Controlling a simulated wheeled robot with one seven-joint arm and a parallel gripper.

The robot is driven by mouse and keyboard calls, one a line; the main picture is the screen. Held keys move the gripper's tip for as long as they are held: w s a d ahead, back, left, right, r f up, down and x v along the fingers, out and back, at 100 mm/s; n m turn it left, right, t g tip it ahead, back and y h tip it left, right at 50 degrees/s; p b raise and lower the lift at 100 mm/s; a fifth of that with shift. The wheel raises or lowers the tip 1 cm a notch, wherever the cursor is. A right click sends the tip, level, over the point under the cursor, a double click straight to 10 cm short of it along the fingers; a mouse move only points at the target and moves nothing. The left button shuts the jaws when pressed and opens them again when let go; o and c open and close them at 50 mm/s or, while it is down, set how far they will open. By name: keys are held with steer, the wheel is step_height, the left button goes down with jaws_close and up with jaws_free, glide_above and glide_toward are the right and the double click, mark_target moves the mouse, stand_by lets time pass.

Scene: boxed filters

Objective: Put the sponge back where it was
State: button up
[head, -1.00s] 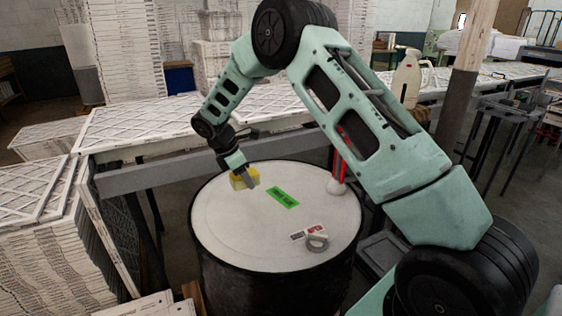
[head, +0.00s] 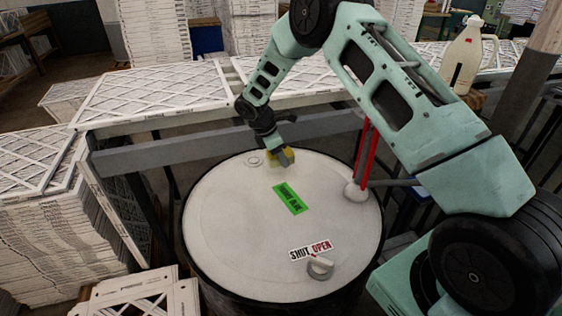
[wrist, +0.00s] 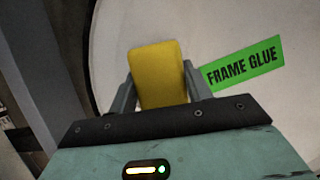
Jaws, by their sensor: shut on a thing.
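The yellow sponge (head: 271,157) is at the back of the white drum lid (head: 235,225), mostly covered by my gripper in the head view. My gripper (head: 284,158) is shut on the sponge. In the wrist view the sponge (wrist: 158,75) stands out between the two grey fingers (wrist: 160,92), with the pale lid (wrist: 215,30) beyond it. I cannot tell whether the sponge touches the lid or hangs just above it.
A grey rail (head: 150,157) and stacked filters (head: 160,90) stand behind. The lid's left side is clear.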

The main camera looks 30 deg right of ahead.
mark_target(280, 164)
steer(key=shift+f+p, duration=0.4)
steer(key=shift+f, duration=1.45)
steer(key=shift+f, duration=0.2)
steer(key=o, duration=1)
steer(key=shift+o, duration=0.2)
